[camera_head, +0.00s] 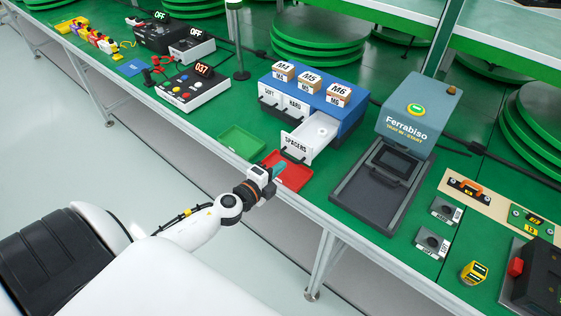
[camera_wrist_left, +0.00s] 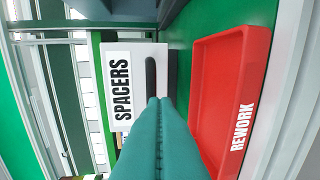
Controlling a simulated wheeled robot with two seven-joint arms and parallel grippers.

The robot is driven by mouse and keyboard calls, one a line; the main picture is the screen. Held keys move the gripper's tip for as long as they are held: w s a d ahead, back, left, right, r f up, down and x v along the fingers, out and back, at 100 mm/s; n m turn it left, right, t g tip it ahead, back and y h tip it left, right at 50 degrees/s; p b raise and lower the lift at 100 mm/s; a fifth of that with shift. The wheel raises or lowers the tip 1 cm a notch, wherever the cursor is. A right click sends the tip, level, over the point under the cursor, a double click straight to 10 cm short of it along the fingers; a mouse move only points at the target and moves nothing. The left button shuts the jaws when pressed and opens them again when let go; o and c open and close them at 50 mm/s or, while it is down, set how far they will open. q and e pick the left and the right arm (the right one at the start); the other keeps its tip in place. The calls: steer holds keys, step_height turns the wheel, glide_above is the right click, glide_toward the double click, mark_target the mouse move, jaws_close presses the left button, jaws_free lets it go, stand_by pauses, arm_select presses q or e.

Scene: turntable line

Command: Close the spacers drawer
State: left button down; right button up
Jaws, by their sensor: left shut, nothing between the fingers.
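The white spacers drawer (camera_head: 310,137) is pulled out of the blue drawer cabinet (camera_head: 345,110), with a small round white part visible inside it. My left gripper (camera_head: 279,170) is just in front of the drawer front, over the edge of the red tray. Its teal fingers (camera_wrist_left: 158,105) are shut with nothing between them and point toward the handle side of the front. Whether the tips touch the front, I cannot tell. My right gripper is not in view.
The red REWORK tray (camera_head: 303,177) lies below the drawer front; its rim (camera_wrist_left: 200,120) shows beside my fingers. A green tray (camera_head: 241,141) lies to the left. A grey Ferrabiso machine (camera_head: 412,115) stands to the right. Small boxes (camera_head: 310,81) sit on the cabinet.

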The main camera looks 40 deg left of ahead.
mark_target(311, 140)
arm_select(q)
steer(key=shift+w+r, duration=0.1)
steer(key=shift+w, duration=0.5)
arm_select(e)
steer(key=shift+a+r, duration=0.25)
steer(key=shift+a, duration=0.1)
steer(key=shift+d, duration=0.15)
